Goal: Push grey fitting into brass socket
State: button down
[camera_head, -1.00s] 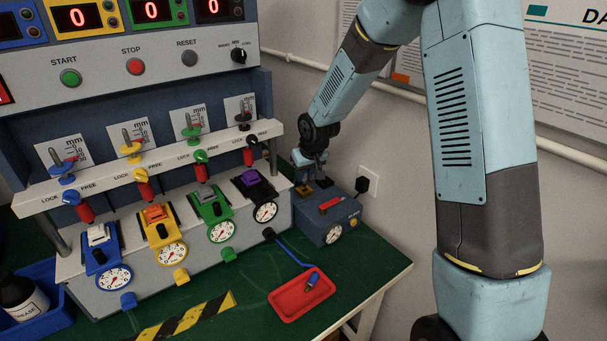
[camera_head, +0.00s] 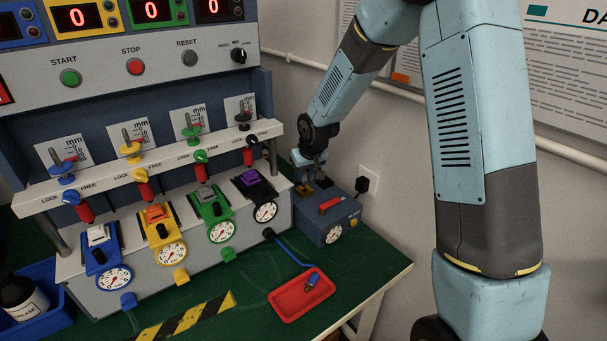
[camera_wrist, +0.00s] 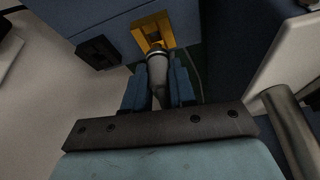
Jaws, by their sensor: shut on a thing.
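The grey fitting (camera_wrist: 158,70) is held between the two blue fingers of my gripper (camera_wrist: 159,84) in the wrist view. Its pale rounded end points at the brass socket (camera_wrist: 153,33) and overlaps the socket's lower edge. I cannot tell how deep it sits in the opening. In the head view my gripper (camera_head: 309,170) is small and pointed down over the back of the blue box, at the brass socket (camera_head: 304,189). The fitting cannot be made out there.
A black socket (camera_wrist: 98,52) is beside the brass one. The blue box (camera_head: 318,222) has a red handle and a dial. The test panel (camera_head: 196,262) stands close on its left. A red tray (camera_head: 288,311) lies in front. A wall outlet with a black plug (camera_head: 362,185) is at right.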

jog(key=shift+f, duration=1.2)
jog(key=c, duration=0.8)
grip_release()
jog(key=shift+c, duration=0.2)
jog(key=shift+r, duration=0.1)
jog(key=v, duration=1.3)
jog(key=shift+r, duration=0.25)
jog(key=shift+s, duration=0.1)
jog(key=shift+d, duration=0.1)
